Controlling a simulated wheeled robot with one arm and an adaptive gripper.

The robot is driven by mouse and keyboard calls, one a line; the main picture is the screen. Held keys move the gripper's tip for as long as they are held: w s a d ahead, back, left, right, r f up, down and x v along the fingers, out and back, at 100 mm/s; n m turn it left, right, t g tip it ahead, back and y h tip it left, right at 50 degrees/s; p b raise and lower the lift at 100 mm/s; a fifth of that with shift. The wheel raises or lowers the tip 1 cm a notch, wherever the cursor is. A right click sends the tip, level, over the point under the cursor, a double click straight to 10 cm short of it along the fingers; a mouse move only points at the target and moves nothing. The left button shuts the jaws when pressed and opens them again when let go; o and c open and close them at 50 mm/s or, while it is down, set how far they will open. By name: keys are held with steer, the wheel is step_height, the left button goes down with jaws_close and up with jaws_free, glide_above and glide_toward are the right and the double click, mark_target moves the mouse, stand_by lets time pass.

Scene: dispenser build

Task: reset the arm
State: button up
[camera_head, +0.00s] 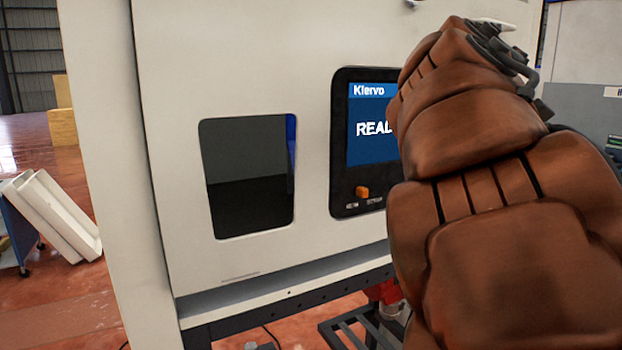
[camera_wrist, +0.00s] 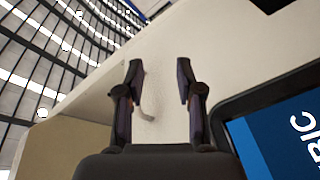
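My arm, in a brown cover, fills the right of the head view and hides part of the machine's screen. My gripper (camera_wrist: 158,82) shows in the wrist view with its two dark fingers apart and nothing between them. It is in front of the pale machine panel; I cannot tell the distance to it. In the head view the gripper's dark parts show only partly at the top right. The screen (camera_head: 370,125) is blue, with "Klervo" and cut-off letters "READ" on it. Its blue corner also shows at the right of the wrist view (camera_wrist: 280,140).
The white machine (camera_head: 240,60) stands close in front, with a dark window (camera_head: 245,190) and an orange knob (camera_head: 362,191) below the screen. A dark step or rack (camera_head: 355,322) is low by its base. White panels (camera_head: 50,215) lean at the left, where red floor is open.

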steer(key=s+a+f+m+g+y, duration=0.1)
steer(key=s+f+g+y, duration=0.2)
steer(key=f, duration=0.8)
steer(key=s+f+m+g+y, duration=0.1)
steer(key=s+f+g+y, duration=0.1)
steer(key=s+f, duration=0.65)
steer(key=s+a+f+g+y, duration=0.1)
steer(key=s+f+g+y, duration=0.15)
steer(key=f, duration=1.15)
steer(key=s+a+f+g+y, duration=0.3)
steer(key=s+a+f, duration=0.4)
steer(key=s+f, duration=0.2)
steer(key=s+a+f+g+y, duration=0.3)
steer(key=s+a+f, duration=0.5)
steer(key=s+f, duration=0.2)
steer(key=shift+s+f+n, duration=0.25)
steer(key=shift+s+n, duration=0.15)
steer(key=shift+s, duration=0.6)
steer(key=shift+a+g, duration=0.1)
steer(key=shift+g, duration=0.15)
